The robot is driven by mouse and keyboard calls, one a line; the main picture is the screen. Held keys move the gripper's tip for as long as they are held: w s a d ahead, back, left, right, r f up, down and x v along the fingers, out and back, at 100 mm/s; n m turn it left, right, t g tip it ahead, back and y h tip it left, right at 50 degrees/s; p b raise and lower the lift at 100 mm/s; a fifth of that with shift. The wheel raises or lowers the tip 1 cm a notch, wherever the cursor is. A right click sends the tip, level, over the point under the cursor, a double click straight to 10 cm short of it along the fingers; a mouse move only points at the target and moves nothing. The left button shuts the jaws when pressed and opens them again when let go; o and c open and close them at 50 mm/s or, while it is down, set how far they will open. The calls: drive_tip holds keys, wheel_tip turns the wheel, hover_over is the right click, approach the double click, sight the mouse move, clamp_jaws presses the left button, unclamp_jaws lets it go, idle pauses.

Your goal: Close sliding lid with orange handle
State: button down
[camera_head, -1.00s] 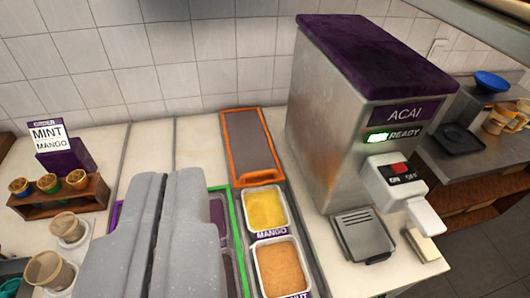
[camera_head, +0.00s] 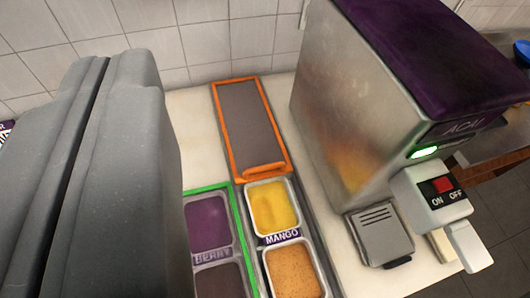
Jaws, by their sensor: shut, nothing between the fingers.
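The sliding lid (camera_head: 249,118) is a dark grey panel with an orange frame. Its orange handle (camera_head: 263,171) lies at the near end, just behind the mango tub. The lid is slid back, so the mango tub (camera_head: 272,206) with yellow contents and the tan-topping tub (camera_head: 295,271) in front of it are uncovered. My gripper (camera_head: 100,75) fills the left of the view as two grey fingers pressed together, shut and empty. It is left of the lid and apart from it in the picture. It hides the counter on the left.
A green-framed bay (camera_head: 238,238) with a purple berry tub (camera_head: 208,224) and a darker tub lies left of the mango tub. The tall steel acai machine (camera_head: 345,110) stands close on the right of the lid. A tiled wall is behind.

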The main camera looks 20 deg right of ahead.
drive_tip(key=g+p, duration=0.7)
drive_tip(key=g, duration=0.4)
hover_over(267, 158)
drive_tip(key=a, duration=0.1)
drive_tip(key=f, duration=5.4)
drive_tip(key=shift+w+a, duration=0.2)
drive_tip(key=shift+f, duration=0.15)
drive_tip(key=shift+s, duration=0.6)
drive_tip(key=shift+s+f+p, duration=0.25)
drive_tip(key=shift+s+p, duration=0.1)
drive_tip(key=shift+s, duration=0.95)
